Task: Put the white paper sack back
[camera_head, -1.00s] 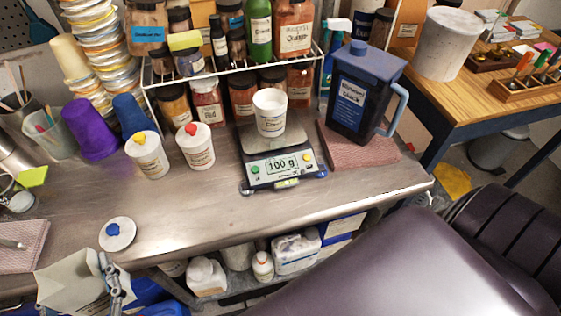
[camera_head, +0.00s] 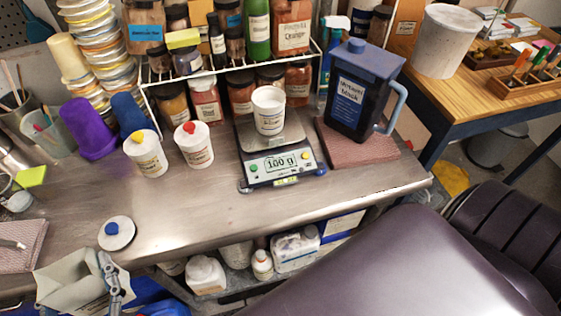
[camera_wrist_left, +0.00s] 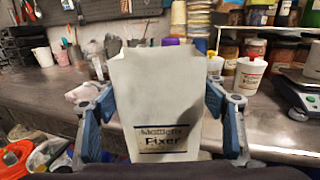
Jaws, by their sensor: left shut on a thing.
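The white paper sack (camera_head: 68,280) is at the lower left of the head view, in front of the bench's front edge. In the left wrist view the sack (camera_wrist_left: 160,95) fills the middle, upright, its dark label ending in "Fixer". My left gripper (camera_wrist_left: 163,118) is shut on it, with a blue-grey finger on each side. In the head view only part of this gripper (camera_head: 112,280) shows, beside the sack's right edge. My right gripper is not in view.
The steel bench (camera_head: 200,215) has clear room along its front. A white lid with a blue knob (camera_head: 116,233) lies near the sack. A scale (camera_head: 280,160) holds a white cup. A dark blue jug (camera_head: 352,100) stands on a red mat. White containers (camera_head: 205,275) sit on the lower shelf.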

